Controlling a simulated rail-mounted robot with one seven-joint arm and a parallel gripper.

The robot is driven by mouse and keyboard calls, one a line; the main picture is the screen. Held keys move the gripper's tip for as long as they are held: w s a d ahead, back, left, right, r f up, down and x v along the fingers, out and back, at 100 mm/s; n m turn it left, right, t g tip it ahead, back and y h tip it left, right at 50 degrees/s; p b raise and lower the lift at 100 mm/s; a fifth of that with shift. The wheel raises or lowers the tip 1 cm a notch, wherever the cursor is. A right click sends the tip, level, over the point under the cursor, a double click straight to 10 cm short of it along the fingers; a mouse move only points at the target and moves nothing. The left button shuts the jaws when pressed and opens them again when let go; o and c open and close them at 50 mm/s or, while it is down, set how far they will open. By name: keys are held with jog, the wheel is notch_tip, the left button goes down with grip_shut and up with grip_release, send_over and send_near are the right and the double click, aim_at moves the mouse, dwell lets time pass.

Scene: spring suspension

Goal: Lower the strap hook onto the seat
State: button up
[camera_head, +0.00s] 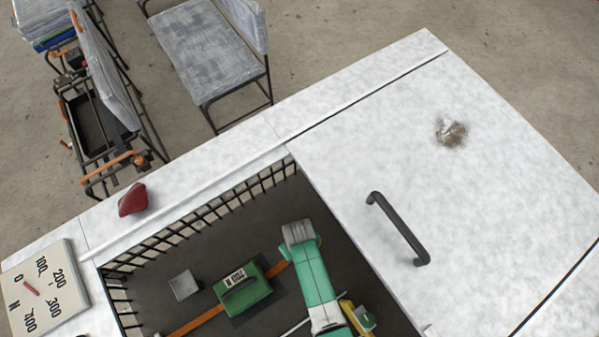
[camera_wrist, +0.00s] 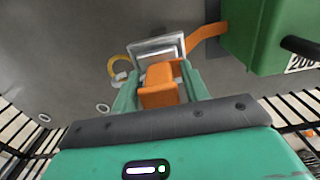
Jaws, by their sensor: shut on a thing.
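My gripper (camera_wrist: 158,74) is shut on the orange strap hook (camera_wrist: 158,88), which sits between its two green fingers in the wrist view. A light grey, square-rimmed metal piece (camera_wrist: 157,45), which looks like the seat, is just beyond the fingertips. I cannot tell whether the hook touches it. The orange strap (camera_wrist: 206,35) runs right to the green weight block (camera_wrist: 262,35). In the head view the block (camera_head: 241,290), marked 200 N, lies in the dark pit, with strap (camera_head: 278,268) reaching toward my green arm. My arm hides the fingertips and hook there.
Black bars (camera_head: 225,207) line the pit. A small grey square block (camera_head: 184,285) stands left of the weight. The white bench top (camera_head: 360,150) carries a black handle (camera_head: 398,228), a red object (camera_head: 132,200) and a dial (camera_head: 44,288). A yellow ring (camera_wrist: 117,66) is near my left finger.

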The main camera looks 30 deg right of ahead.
jog(key=shift+f+b, duration=0.5)
jog(key=shift+f, duration=0.05)
dwell(0.4)
jog(key=o, duration=1.2)
notch_tip(320, 180, up, 10)
jog(key=p, duration=0.9)
notch_tip(320, 180, up, 19)
jog(key=shift+r, duration=0.15)
jog(key=shift+w, duration=0.1)
